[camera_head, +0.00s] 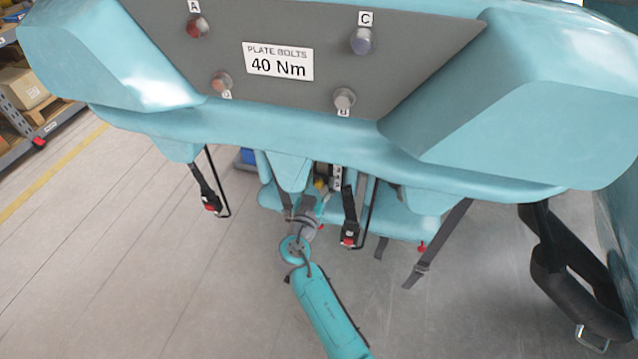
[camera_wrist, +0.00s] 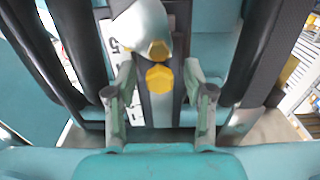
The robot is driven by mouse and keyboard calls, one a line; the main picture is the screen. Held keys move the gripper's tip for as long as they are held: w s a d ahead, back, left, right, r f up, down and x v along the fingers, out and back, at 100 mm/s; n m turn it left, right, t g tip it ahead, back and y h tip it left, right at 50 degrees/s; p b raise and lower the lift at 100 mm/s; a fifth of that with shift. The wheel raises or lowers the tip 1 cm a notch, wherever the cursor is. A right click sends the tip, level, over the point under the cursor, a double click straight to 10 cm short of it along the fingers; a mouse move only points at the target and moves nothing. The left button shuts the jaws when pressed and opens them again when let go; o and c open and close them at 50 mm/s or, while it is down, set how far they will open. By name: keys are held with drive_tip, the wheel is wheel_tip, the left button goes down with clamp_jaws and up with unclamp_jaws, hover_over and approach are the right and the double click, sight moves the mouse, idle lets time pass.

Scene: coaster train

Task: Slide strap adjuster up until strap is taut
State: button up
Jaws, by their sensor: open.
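In the wrist view my gripper (camera_wrist: 160,72) is open, with one finger on each side of a yellow six-sided piece (camera_wrist: 158,78). This piece sits over a dark vertical strap (camera_wrist: 160,110) and may be the strap adjuster; I cannot tell for sure. A gap shows between it and each finger. A grey part with a second yellow patch (camera_wrist: 159,50) lies just above it. In the head view my gripper (camera_head: 308,212) is small and partly hidden among the seats, close below a yellow spot (camera_head: 320,184). Strap tension cannot be told.
A white numbered label (camera_wrist: 112,40) lies left of the strap, with dark padded bars (camera_wrist: 85,45) beyond. In the head view the teal car body (camera_head: 300,135) overhangs the arm. Straps with red buckles (camera_head: 211,207) hang nearby. The floor at left is clear.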

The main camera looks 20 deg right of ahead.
drive_tip(key=c, duration=0.9)
drive_tip(key=shift+r, duration=1.55)
drive_tip(key=shift+c, duration=0.2)
drive_tip(key=o, duration=0.9)
drive_tip(key=shift+o, duration=0.2)
drive_tip(key=v, duration=1.2)
